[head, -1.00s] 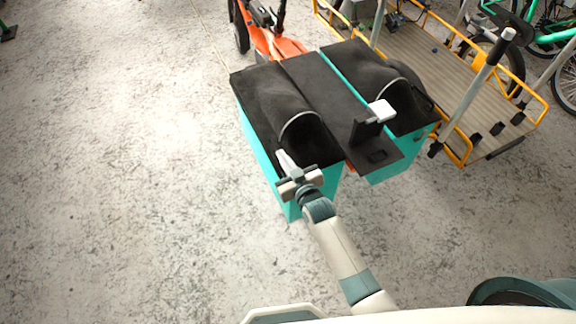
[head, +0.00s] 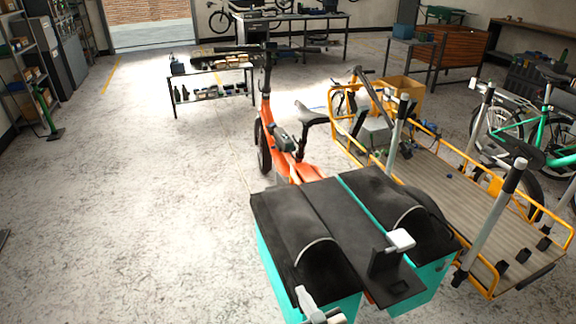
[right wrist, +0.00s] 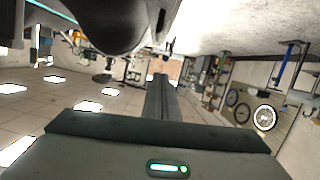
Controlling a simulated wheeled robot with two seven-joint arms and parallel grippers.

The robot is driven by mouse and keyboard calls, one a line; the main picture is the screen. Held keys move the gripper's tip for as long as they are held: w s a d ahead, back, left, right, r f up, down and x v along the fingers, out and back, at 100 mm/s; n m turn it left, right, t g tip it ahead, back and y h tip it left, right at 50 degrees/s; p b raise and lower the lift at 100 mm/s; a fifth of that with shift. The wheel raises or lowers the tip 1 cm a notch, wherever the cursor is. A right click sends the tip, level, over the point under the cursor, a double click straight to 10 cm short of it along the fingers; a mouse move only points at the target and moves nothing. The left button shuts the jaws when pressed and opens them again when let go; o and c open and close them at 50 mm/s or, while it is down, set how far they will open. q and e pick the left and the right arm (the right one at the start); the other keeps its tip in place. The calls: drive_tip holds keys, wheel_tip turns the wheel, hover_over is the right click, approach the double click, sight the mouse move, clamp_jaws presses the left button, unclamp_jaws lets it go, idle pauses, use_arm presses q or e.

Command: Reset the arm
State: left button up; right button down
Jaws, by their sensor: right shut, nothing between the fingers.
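My right gripper (head: 308,302) shows at the bottom edge of the head view, beside the near end of the left black bag cover (head: 290,230) of the orange cargo bike. Its fingers are shut and empty. Most of my right arm is below the frame. In the right wrist view the gripper (right wrist: 163,88) points away from the camera, with a large dark rounded surface (right wrist: 100,22) close by at the top. My left gripper is in neither view.
The orange cargo bike (head: 300,172) carries teal boxes (head: 272,262) with black covers. A yellow-railed cargo bike (head: 460,200) stands close on the right. A low table (head: 212,78) stands behind. The floor (head: 120,210) on the left is clear.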

drive_tip(key=s+d+f+g+h, duration=0.1)
drive_tip(key=s+d+f+g, duration=0.1)
drive_tip(key=s+f, duration=0.5)
drive_tip(key=s+d+f+g, duration=0.2)
drive_tip(key=s+f, duration=0.2)
drive_tip(key=f, duration=0.7)
drive_tip(key=s+d+f+g+h, duration=0.1)
drive_tip(key=s+d+f+g, duration=0.1)
drive_tip(key=s+f, duration=0.5)
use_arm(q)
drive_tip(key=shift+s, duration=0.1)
use_arm(e)
drive_tip(key=s+d+f+g, duration=0.2)
drive_tip(key=s+f, duration=0.4)
drive_tip(key=s, duration=0.3)
drive_tip(key=s+d+f+m+g+h, duration=0.1)
drive_tip(key=s+d+f, duration=0.4)
drive_tip(key=s, duration=0.5)
drive_tip(key=s+d+f+g+h, duration=0.1)
drive_tip(key=s+d+f+g, duration=0.2)
drive_tip(key=s+f, duration=0.4)
drive_tip(key=s, duration=0.2)
drive_tip(key=shift+s+d+f+m, duration=0.2)
drive_tip(key=shift+s+f+m, duration=0.15)
drive_tip(key=shift+f+m, duration=0.05)
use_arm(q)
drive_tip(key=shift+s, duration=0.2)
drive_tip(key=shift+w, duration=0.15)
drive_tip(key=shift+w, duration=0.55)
